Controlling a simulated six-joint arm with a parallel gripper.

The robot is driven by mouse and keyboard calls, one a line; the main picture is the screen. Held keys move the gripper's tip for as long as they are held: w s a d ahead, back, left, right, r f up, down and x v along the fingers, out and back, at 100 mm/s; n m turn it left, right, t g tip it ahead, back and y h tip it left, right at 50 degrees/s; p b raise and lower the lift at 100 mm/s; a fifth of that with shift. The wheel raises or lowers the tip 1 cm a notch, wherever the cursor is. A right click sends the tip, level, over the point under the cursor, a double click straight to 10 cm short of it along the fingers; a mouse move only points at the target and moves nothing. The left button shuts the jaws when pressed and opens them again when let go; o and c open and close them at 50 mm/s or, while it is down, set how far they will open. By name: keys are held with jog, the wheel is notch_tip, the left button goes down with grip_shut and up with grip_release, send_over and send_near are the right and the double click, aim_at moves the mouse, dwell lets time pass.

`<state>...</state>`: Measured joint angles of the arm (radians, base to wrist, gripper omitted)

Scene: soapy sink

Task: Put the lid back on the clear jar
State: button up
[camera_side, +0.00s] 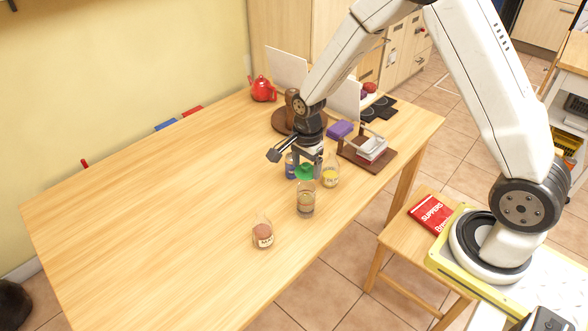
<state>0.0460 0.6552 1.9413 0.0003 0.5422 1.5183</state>
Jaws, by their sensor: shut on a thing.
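My gripper (308,168) points down over the table and is shut on a green lid (305,173). The fingers hide part of the lid. A clear jar (306,200) with tan contents stands upright just below the lid in the picture. Its mouth shows no lid on it. The lid appears a little above or behind the jar's rim; I cannot tell the exact gap from this one view.
A blue jar (290,168) and a yellow-labelled jar (331,178) stand close behind the clear jar. A labelled reddish jar (262,235) stands nearer the front. A wooden rack (352,158), purple block (340,129) and red teapot (263,90) are farther back.

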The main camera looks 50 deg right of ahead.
aim_at(307, 178)
jog(key=shift+w+d+r, duration=0.15)
jog(key=shift+d+r, duration=0.3)
jog(key=shift+r, duration=0.15)
jog(key=shift+f, duration=0.2)
jog(key=shift+f, duration=3)
jog(key=shift+f, duration=0.2)
jog(key=o, duration=1)
jog(key=shift+r, duration=0.25)
